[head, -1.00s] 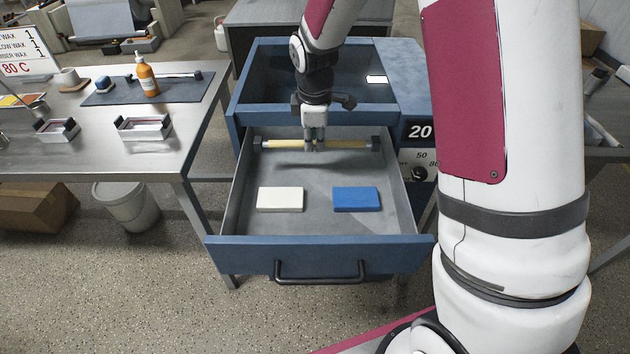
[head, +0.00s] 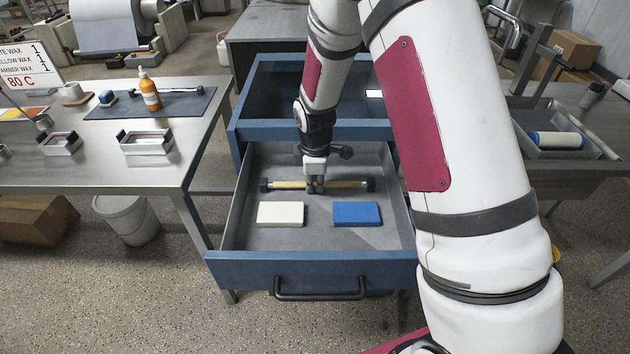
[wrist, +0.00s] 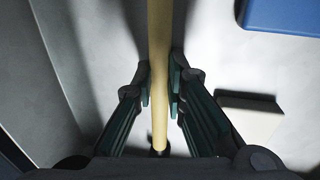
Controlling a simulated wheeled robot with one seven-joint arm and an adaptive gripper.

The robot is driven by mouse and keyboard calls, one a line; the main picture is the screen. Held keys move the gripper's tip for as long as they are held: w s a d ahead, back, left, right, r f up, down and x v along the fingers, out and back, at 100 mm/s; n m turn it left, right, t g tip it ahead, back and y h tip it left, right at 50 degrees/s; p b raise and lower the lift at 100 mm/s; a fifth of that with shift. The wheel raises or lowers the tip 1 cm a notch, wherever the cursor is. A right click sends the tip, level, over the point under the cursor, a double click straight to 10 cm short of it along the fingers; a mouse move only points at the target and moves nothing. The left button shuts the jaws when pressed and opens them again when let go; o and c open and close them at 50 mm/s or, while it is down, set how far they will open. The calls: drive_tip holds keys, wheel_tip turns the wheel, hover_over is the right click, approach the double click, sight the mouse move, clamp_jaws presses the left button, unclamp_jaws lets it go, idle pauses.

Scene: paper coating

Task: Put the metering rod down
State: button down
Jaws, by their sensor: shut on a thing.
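The metering rod (head: 290,185) is a yellow bar with dark end blocks. It lies level across the back part of the open drawer (head: 240,255). My gripper (head: 315,187) is shut on the rod near its middle, pointing down into the drawer. In the wrist view the yellow rod (wrist: 159,60) runs between the two fingers of my gripper (wrist: 160,88), which press on it from both sides. I cannot tell whether the rod touches the drawer floor or hangs just above it.
A white block (head: 281,214) and a blue block (head: 356,213) lie in the drawer in front of the rod. The drawer walls stand close to the rod's ends. A steel table (head: 100,172) with an orange bottle (head: 149,92) is at left. A tray (head: 575,150) is at right.

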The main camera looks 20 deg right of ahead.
sight(315, 198)
drive_tip(key=c, duration=1.6)
unclamp_jaws()
drive_tip(key=shift+f, duration=0.1)
wheel_tip(315, 198, up, 12)
drive_tip(key=s, duration=0.2)
drive_tip(key=s+r+m+t, duration=0.1)
drive_tip(key=s+r+m, duration=0.6)
drive_tip(key=s+r, duration=0.6)
drive_tip(key=s+r+m, duration=0.1)
drive_tip(key=s+m, duration=0.2)
drive_tip(key=s, duration=0.5)
drive_tip(key=s+r+m+t, duration=0.1)
drive_tip(key=s+m, duration=0.3)
drive_tip(key=s, duration=0.5)
drive_tip(key=shift+d+r+y, duration=0.15)
drive_tip(key=shift+r+y, duration=0.15)
drive_tip(key=shift+r, duration=0.45)
drive_tip(key=shift+s, duration=0.1)
